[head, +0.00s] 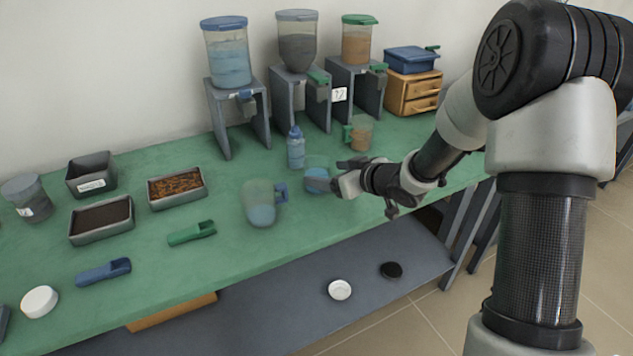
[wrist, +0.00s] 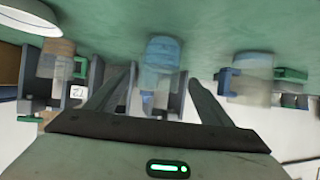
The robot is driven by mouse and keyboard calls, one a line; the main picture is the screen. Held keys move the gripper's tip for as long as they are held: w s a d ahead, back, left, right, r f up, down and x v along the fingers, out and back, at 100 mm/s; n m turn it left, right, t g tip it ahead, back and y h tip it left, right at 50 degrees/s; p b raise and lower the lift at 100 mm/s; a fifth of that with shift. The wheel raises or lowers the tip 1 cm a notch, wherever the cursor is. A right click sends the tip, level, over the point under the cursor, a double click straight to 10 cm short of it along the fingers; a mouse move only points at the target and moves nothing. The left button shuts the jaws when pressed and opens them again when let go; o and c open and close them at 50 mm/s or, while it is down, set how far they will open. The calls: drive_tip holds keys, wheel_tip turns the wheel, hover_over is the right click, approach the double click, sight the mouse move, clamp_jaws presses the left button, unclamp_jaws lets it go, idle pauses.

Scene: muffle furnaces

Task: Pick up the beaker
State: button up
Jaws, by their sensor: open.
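A clear beaker (head: 317,178) with blue contents stands on the green table, close in front of my gripper (head: 338,175). My gripper is open, low over the table, coming in from the right. Its fingers partly overlap the beaker in the head view. In the wrist view, which looks upside down, a blue see-through vessel (wrist: 162,55), seemingly the beaker, appears between the two spread fingers of my gripper (wrist: 162,85). I cannot tell whether the fingers touch it.
A jug with a blue handle (head: 260,206) stands left of the beaker, and a blue bottle (head: 295,150) behind it. A green-handled jug (head: 361,134) is behind right. Dispensers (head: 297,55) line the wall. A green scoop (head: 191,233) and trays lie left.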

sight(316, 168)
drive_tip(key=shift+r+b+x, duration=0.15)
drive_tip(key=shift+b+x, duration=0.25)
drive_tip(key=shift+x, duration=0.95)
drive_tip(key=shift+r+b+x, duration=0.15)
drive_tip(key=shift+b+x, duration=0.25)
drive_tip(key=shift+x, duration=0.95)
drive_tip(key=shift+a, duration=0.1)
drive_tip(key=c, duration=1.7)
drive_tip(key=shift+r, duration=0.1)
wheel_tip(316, 168, up, 10)
drive_tip(key=p, duration=0.4)
